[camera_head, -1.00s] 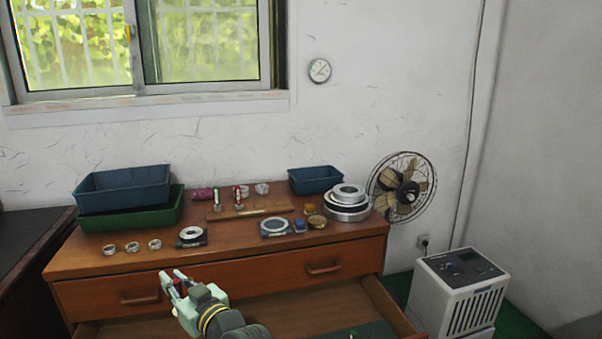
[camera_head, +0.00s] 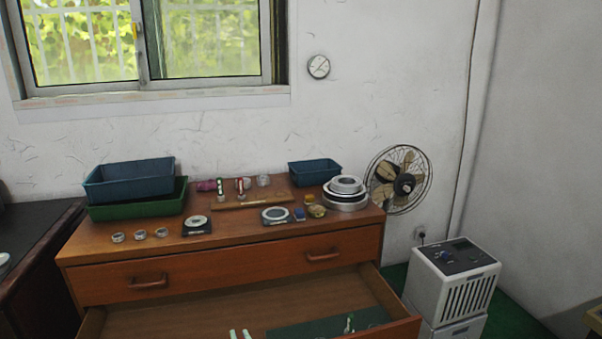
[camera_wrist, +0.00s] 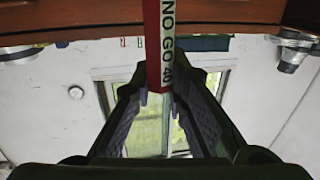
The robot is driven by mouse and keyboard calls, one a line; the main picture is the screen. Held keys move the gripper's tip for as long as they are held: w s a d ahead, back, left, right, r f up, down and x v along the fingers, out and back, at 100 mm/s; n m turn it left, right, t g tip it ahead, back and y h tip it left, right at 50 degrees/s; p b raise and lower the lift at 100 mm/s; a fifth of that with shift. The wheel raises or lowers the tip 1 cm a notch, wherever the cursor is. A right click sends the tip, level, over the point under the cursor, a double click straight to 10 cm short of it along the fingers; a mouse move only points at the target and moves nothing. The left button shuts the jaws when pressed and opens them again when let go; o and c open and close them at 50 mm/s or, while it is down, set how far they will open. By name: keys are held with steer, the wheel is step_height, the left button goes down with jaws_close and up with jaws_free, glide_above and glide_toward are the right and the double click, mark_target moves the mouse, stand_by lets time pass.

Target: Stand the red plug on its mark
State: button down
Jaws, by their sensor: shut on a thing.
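In the wrist view my gripper (camera_wrist: 159,98) is shut on the red plug (camera_wrist: 153,50), a red bar with a white "NO GO 40" label. The plug stretches from between the fingertips to the picture's top edge, where its end is cut off. I cannot make out the plug's mark.
The open drawer (camera_head: 200,307) juts from the wooden chest. On the chest top, a wooden rack (camera_head: 262,200) has small red and green pieces. Rings, two dark-based round pieces, blue and green trays (camera_head: 130,208), and stacked metal rings (camera_head: 346,195) stand around it. A fan is at right.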

steer(key=d+f+m+t+h, duration=0.1)
steer(key=d+f+m+h, duration=0.1)
steer(key=d+f+h, duration=0.2)
steer(key=d+f+m+h, duration=0.3)
steer(key=d+f, duration=0.7)
steer(key=f, duration=0.7)
steer(key=shift+d+f+t+h, duration=0.2)
steer(key=shift+f+t+h, duration=0.2)
steer(key=shift+w, duration=0.15)
step_height(320, 180, down, 6)
steer(key=b, duration=0.6)
steer(key=shift+a, duration=0.15)
